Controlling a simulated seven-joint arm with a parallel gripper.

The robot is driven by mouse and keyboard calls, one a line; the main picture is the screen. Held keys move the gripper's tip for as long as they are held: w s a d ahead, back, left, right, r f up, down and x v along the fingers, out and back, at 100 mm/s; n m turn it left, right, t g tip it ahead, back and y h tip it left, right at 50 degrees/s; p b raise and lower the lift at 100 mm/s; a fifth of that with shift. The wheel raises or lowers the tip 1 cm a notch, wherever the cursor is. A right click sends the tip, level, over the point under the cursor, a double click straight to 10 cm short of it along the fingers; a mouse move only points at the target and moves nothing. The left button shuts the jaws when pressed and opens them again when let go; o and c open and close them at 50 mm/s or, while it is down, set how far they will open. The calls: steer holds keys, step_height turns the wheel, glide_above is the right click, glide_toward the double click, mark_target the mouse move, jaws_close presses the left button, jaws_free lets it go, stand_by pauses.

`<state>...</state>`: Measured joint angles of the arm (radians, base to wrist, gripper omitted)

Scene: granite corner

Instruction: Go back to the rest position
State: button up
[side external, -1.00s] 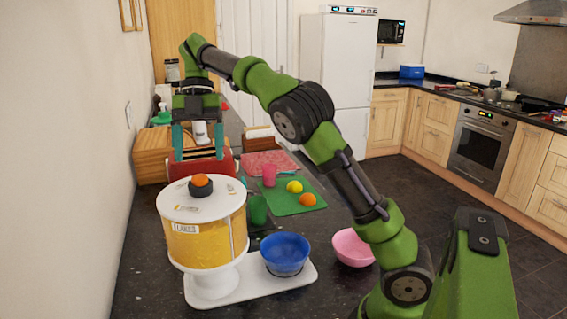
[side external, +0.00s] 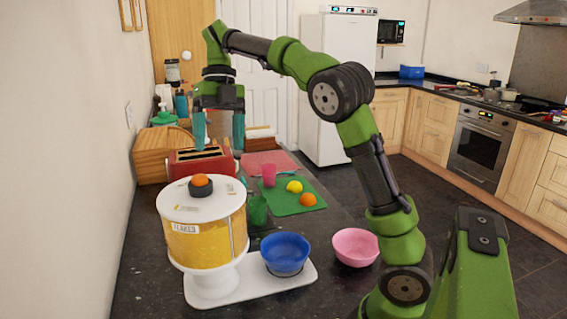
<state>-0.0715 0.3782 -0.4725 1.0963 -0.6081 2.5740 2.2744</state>
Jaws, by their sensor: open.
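My gripper (side external: 219,132) hangs in the air, fingers pointing down, in front of the red toaster (side external: 202,160) as the camera sees it. Its two teal fingers are spread wide with nothing between them. The fingertips overlap the toaster's top in the picture; I cannot tell the exact gap, but they look clear of it.
A flakes dispenser (side external: 207,235) with an orange-topped knob stands at the front left, with a blue bowl (side external: 285,252) on its white base. A pink bowl (side external: 355,247), a green mat (side external: 285,203) with a lemon (side external: 294,187) and an orange (side external: 308,200), and a pink cup (side external: 269,174) lie to the right. A wooden bread box (side external: 152,155) is at left.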

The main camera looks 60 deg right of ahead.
steer(key=s+a+f+m+t, duration=0.2)
steer(key=s+m, duration=0.3)
steer(key=m, duration=0.6)
steer(key=s+a+f+m+t+h, duration=0.1)
steer(key=s+f+m+t, duration=0.3)
steer(key=m, duration=0.8)
steer(key=s+a+f+m+t, duration=0.3)
steer(key=s+m, duration=0.3)
steer(key=m, duration=0.5)
steer(key=shift+s+a+f+m+h, duration=0.3)
steer(key=shift+a+f+m+h, duration=0.1)
steer(key=shift+a+f, duration=0.2)
